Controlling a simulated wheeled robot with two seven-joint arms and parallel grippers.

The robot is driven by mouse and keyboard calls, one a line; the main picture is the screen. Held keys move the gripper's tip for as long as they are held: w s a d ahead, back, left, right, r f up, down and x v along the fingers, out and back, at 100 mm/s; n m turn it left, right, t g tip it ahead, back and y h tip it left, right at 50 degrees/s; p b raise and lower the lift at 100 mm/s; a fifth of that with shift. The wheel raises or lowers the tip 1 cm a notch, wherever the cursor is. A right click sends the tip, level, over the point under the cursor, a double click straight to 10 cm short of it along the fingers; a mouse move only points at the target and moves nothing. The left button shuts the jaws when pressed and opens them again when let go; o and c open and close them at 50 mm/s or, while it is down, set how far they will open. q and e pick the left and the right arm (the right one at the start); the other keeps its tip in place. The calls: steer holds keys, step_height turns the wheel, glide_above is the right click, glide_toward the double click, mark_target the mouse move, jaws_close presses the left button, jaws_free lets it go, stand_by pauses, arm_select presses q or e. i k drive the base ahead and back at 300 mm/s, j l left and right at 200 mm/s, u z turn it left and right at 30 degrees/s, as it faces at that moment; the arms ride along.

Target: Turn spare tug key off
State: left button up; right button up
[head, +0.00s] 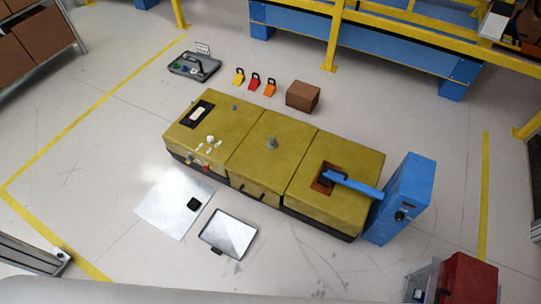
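A long yellow tug (255,140) with a dark base lies across the middle of the floor in the head view. Its left end has a dark recessed panel (201,113), a pale round knob (210,140) and small controls, including a red one (206,168), on the near side edge. A key is too small to make out among them. A blue upright box (403,195) with a blue arm (352,184) stands at the tug's right end. Neither of my grippers is in view.
A grey dashboard-like module (194,67) lies behind the tug, near colored padlocks (254,83) and a brown box (303,96). A metal sheet (172,203) and a tray (230,234) lie in front. A red box (470,277) is at lower right. Yellow rails (335,35) bound the back.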

mark_target(189, 160)
steer(key=i+j+z, duration=0.1)
steer(key=j, duration=0.35)
steer(key=i+j+z, duration=0.15)
steer(key=j, duration=0.35)
steer(key=i+j+z, duration=0.1)
steer(key=j, duration=0.35)
